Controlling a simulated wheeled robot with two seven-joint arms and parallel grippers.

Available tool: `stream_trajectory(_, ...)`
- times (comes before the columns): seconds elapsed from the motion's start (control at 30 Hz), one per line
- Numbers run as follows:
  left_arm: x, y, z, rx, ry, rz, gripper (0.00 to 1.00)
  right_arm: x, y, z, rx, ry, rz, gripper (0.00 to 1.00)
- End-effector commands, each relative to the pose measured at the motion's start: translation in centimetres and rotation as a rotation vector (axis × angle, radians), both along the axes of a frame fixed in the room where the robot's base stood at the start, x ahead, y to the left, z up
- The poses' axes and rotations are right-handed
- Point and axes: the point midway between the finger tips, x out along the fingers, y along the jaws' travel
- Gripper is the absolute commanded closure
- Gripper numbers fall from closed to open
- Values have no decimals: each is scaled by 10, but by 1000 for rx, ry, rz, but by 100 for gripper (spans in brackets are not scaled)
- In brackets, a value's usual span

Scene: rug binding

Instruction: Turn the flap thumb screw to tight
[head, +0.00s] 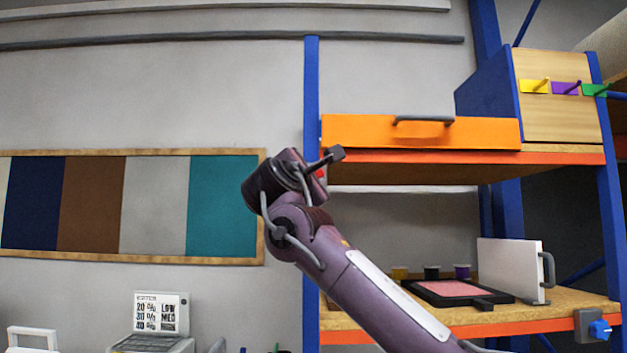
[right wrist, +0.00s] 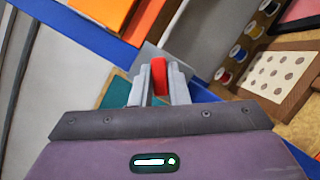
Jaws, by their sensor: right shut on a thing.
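My right gripper (head: 333,156) is raised in front of the blue shelf post, at about the height of the orange drawer. In the right wrist view its two grey fingers (right wrist: 158,86) are closed on a red thumb screw (right wrist: 158,74), which stands upright between them. A grey plate (right wrist: 149,57) lies just behind the screw; I cannot tell whether it is the flap. In the head view only a small bit of red (head: 322,173) shows beside the gripper, and the screw's turn position cannot be read. My left gripper is not in view.
The blue post (head: 312,80) and orange drawer (head: 420,132) are close to the gripper. The lower shelf (head: 580,303) holds a dark tray with a pink pad (head: 440,288) and a white panel (head: 510,268). A framed colour board (head: 95,205) hangs on the left wall.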

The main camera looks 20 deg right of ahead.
Motion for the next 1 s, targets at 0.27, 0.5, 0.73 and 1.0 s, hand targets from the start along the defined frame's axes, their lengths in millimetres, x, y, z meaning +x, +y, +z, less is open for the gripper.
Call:
stream_trajectory(0.27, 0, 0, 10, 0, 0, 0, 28, 0, 1, 3, 249, -70, 0, 100)
stream_trajectory(0.5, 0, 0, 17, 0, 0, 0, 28, 0, 1, 3, 428, -121, 0, 100)
stream_trajectory(0.73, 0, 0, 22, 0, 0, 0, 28, 1, 1, 3, 541, -154, 0, 100)
stream_trajectory(1.0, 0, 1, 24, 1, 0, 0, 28, 1, 1, 2, 600, -171, 0, 100)
